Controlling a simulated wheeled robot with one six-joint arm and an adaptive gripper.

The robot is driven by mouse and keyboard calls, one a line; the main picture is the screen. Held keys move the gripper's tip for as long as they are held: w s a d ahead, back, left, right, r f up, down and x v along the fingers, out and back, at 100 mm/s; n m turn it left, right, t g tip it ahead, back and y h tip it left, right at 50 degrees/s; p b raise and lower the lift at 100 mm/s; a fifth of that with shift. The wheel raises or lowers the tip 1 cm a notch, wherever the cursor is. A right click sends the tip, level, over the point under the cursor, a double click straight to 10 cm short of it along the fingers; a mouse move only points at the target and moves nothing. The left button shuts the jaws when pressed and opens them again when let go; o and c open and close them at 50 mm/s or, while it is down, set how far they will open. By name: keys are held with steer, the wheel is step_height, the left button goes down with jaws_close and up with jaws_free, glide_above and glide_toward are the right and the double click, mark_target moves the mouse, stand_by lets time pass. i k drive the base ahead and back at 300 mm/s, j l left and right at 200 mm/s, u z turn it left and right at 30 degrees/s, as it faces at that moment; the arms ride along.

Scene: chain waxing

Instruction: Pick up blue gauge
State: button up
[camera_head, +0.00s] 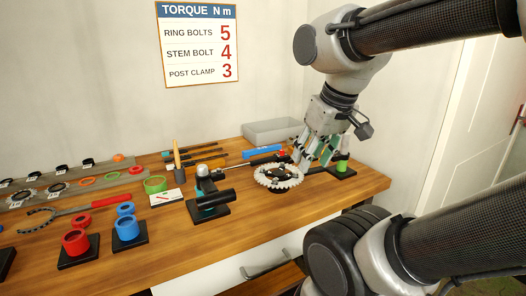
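A flat blue bar (262,151), which looks like the blue gauge, lies on the wooden bench behind the toothed ring. My gripper (318,163) points down over the right part of the bench, to the right of the blue bar and apart from it. Its fingers look spread, with nothing clearly held between them. The fingers partly cover what lies behind them.
A silver toothed ring (278,177) sits just left of my gripper. A green cylinder on a black base (342,168) stands close at its right. A grey tray (272,131) is behind. A black-and-silver clamp-like tool (207,196) stands further left. Bare bench lies in front.

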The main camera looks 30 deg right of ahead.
mark_target(245, 153)
steer(key=l+u, duration=0.4)
steer(key=l, duration=0.9)
steer(key=i, duration=0.05)
